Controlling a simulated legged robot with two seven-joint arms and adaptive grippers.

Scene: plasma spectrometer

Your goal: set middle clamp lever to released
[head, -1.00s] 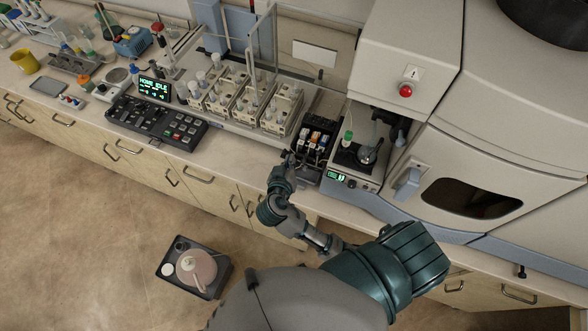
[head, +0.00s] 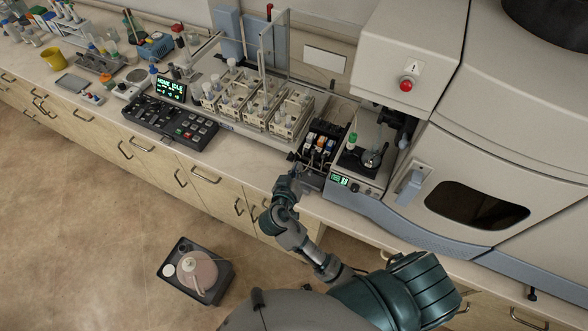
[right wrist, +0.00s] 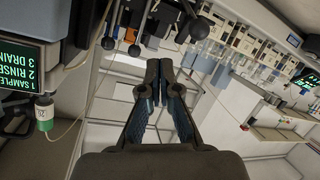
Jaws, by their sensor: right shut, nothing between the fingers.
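The black pump unit (head: 326,137) stands on the bench, left of the small instrument with the green display. It carries a row of clamps with orange, white and blue parts (head: 319,142). My right gripper (head: 292,157) is at the unit's front left edge, shut and empty. In the right wrist view the shut fingertips (right wrist: 158,64) point up toward dark ball-ended levers (right wrist: 134,49) along the top. I see a gap between fingertips and levers there, but cannot tell whether they touch anything. Which lever is the middle one, and its position, are unclear. My left gripper is not in view.
Racks of white-capped bottles (head: 285,113) stand left of the pump unit, and a black control panel (head: 172,122) further left. A display instrument (head: 358,172) with a green-capped vial (head: 352,140) is close on the right. The bench's front strip is clear.

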